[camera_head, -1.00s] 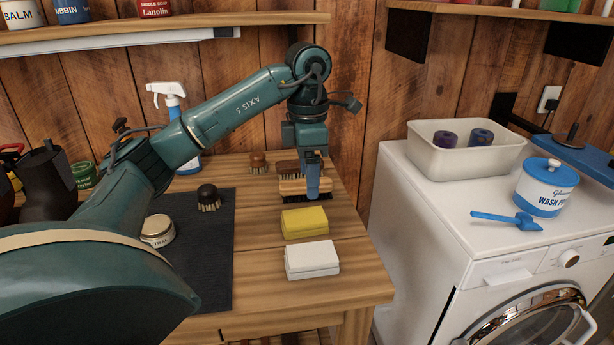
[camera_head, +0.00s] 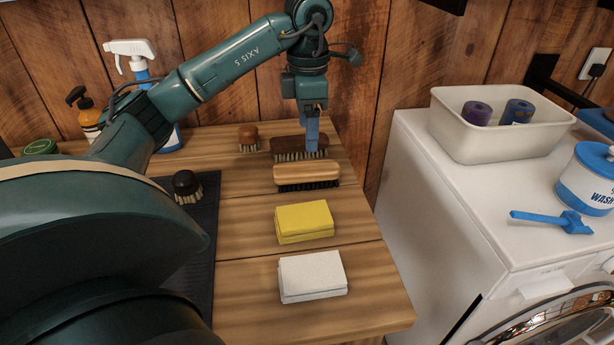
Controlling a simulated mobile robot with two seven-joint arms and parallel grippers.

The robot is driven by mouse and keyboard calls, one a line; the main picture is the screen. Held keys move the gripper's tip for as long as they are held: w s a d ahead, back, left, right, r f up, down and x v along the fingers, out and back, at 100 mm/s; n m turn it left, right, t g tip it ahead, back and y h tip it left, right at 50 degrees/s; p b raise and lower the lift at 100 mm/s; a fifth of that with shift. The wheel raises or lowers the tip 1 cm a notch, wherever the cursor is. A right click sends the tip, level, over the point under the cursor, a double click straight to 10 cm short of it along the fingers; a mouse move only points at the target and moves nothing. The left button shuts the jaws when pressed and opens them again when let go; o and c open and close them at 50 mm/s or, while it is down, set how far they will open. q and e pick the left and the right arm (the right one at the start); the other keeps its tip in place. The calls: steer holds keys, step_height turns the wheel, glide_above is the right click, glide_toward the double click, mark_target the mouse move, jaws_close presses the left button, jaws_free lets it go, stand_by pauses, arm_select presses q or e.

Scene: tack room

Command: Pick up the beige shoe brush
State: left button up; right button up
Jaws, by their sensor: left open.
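The beige shoe brush (camera_head: 307,174) has a light wooden back and black bristles. It lies on the wooden bench behind the yellow sponge, bristles down. My left gripper (camera_head: 312,146) is open and points down, just above and behind the beige brush in the picture. Its blue fingers overlap a dark brown brush (camera_head: 287,146) and hide part of it. The fingers do not hold the beige brush. My right gripper is not in view.
A yellow sponge (camera_head: 304,220) and a white sponge (camera_head: 313,276) lie in front on the bench (camera_head: 245,275). A small round brown brush (camera_head: 248,137) stands behind left, a black one (camera_head: 187,185) on the dark mat (camera_head: 203,240). A washing machine (camera_head: 440,210) stands right.

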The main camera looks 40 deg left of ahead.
mark_target(307, 168)
arm_select(q)
step_height(307, 168, down, 5)
steer(key=shift+r+b, duration=0.1)
steer(key=shift+b, duration=0.3)
steer(key=shift+s+d+f, duration=0.1)
steer(key=shift+s+f, duration=0.1)
steer(key=shift+f, duration=1.15)
steer(key=shift+s+d+f, duration=0.1)
steer(key=shift+s+f, duration=0.05)
steer(key=shift+f, duration=1.15)
steer(key=shift+c, duration=0.4)
